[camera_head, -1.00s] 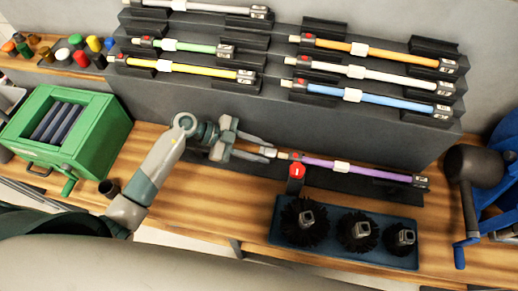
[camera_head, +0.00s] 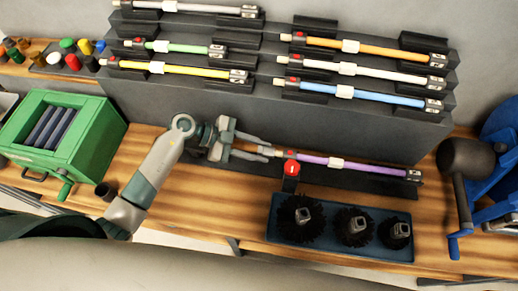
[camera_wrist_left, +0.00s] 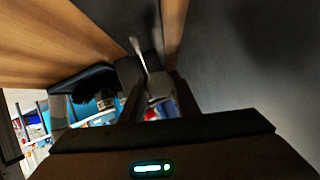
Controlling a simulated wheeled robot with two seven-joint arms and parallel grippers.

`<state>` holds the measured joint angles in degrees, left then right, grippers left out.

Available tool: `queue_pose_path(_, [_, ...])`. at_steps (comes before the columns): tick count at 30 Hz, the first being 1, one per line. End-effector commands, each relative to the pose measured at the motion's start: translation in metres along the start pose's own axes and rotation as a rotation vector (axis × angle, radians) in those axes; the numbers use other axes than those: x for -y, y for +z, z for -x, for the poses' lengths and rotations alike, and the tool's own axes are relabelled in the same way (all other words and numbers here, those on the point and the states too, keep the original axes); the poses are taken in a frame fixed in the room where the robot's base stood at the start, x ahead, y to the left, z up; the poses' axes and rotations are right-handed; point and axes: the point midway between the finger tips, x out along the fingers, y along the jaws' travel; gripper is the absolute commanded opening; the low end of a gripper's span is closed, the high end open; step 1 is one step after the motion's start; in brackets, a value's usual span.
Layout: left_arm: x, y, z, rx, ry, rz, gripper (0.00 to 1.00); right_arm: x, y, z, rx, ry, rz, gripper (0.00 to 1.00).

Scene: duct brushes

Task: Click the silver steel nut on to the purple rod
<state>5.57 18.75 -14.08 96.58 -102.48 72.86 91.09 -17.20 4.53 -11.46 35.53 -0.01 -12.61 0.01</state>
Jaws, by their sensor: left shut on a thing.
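The purple rod (camera_head: 372,168) lies along a dark holder on the wooden bench, with a white collar near its middle and a dark block at its right end. My left gripper (camera_head: 264,150) is at the rod's left end, its jaws shut on a small silver piece, the silver steel nut (camera_head: 267,151). The nut is in line with the rod's end; whether it touches or is seated on the end is too small to tell. In the left wrist view the fingers (camera_wrist_left: 155,90) point away along the rod, and a pale metal piece shows between them. My right gripper is out of view.
A blue tray (camera_head: 268,243) with black brushes and a red-topped post (camera_head: 291,169) stand in front of the rod. A grey stepped rack (camera_head: 250,105) with other coloured rods rises behind. A green crank box (camera_head: 80,150) is left; a dark mallet-shaped thing (camera_head: 466,160) and blue machine are right.

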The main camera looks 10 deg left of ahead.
Motion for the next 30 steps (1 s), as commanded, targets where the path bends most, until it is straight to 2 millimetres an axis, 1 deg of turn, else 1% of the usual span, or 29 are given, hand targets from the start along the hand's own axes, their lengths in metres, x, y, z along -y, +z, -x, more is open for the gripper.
queue_pose_path(30, [0.000, -0.010, -0.017, -0.001, 0.000, 0.000, 0.00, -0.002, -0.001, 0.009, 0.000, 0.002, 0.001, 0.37])
